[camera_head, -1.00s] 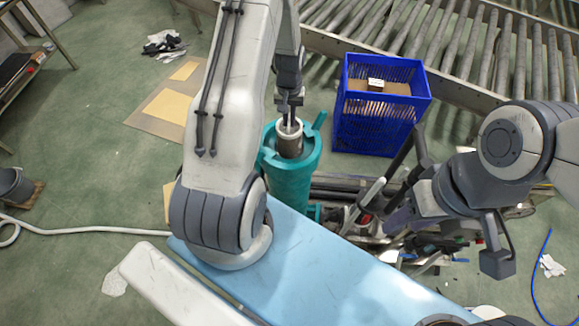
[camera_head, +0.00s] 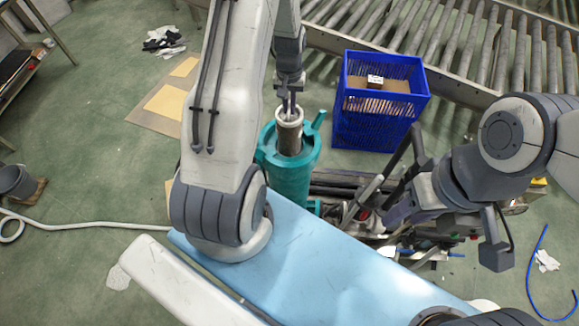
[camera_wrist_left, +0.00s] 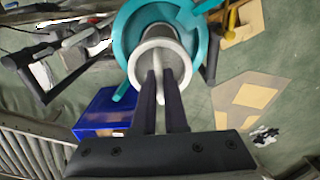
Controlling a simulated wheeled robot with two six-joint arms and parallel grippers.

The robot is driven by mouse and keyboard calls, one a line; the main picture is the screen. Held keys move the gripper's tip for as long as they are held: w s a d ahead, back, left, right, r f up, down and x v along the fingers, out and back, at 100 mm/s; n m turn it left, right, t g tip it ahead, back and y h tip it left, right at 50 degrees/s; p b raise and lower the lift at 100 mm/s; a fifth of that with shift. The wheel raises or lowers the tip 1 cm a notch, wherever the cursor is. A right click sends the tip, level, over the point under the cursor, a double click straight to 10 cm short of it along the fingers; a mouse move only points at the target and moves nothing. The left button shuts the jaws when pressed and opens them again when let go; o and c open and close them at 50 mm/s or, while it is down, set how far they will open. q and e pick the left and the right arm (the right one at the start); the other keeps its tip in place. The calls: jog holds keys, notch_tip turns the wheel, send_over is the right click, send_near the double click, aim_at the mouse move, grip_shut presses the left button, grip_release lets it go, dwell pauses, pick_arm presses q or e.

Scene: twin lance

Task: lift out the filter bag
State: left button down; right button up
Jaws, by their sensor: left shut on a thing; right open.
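The filter bag (camera_head: 289,137), a grey cylinder with a pale ring at its top, stands upright partly out of the teal housing (camera_head: 292,180). Its lower part is hidden inside the housing. My left gripper (camera_head: 288,104) points down over the bag and is shut on it at the top. The left wrist view shows the dark fingers (camera_wrist_left: 160,82) closed on a pale bar across the ring of the bag (camera_wrist_left: 174,54), with the teal housing (camera_wrist_left: 124,45) around it. My right gripper (camera_head: 396,208) is open, right of the housing, partly lost among clutter.
A blue crate (camera_head: 378,123) holding a box stands right behind the housing. A roller conveyor (camera_head: 470,45) runs along the back. A light blue surface (camera_head: 320,265) lies in front. Cardboard sheets (camera_head: 168,100) lie on the floor at left, with open floor around them.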

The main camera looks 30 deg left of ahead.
pick_arm(q)
notch_tip(320, 180, up, 11)
dwell(0.8)
jog(key=shift+r, duration=0.1)
